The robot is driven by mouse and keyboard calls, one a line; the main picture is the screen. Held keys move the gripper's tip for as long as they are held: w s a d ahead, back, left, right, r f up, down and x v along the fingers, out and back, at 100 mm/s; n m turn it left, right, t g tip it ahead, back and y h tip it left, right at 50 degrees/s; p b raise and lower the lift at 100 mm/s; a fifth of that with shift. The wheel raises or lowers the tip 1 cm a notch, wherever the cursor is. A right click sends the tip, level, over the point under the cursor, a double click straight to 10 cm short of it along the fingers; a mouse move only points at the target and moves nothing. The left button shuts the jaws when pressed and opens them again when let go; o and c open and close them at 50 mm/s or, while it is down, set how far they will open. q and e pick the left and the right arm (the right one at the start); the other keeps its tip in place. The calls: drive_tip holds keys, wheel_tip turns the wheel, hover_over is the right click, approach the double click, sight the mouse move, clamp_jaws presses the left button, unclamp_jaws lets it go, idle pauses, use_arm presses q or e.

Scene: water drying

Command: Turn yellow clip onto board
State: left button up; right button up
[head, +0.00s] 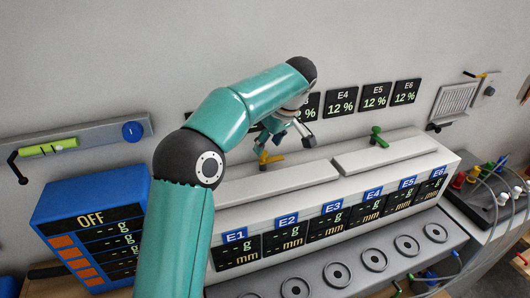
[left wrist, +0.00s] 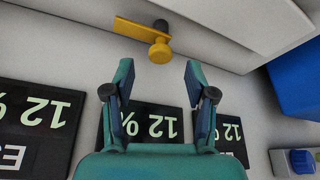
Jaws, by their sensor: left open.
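The yellow clip (head: 270,158) stands at the back edge of the left white board (head: 280,173) on top of the long white unit. In the left wrist view the yellow clip (left wrist: 135,29) shows a flat bar with a round knob, and a dark pivot at the bar's end. My left gripper (head: 289,136) is open, with the clip's knob just beyond and between its fingertips in the left wrist view (left wrist: 158,68). No contact with the clip is visible. My left arm hides part of the board. My right gripper is not in view.
Black percentage signs (head: 342,101) hang on the wall behind. A blue OFF display box (head: 90,222) stands at left. The white unit's front carries labelled displays E1 to E6.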

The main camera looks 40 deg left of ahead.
sight(264, 153)
use_arm(q)
drive_tip(key=shift+x, duration=1.85)
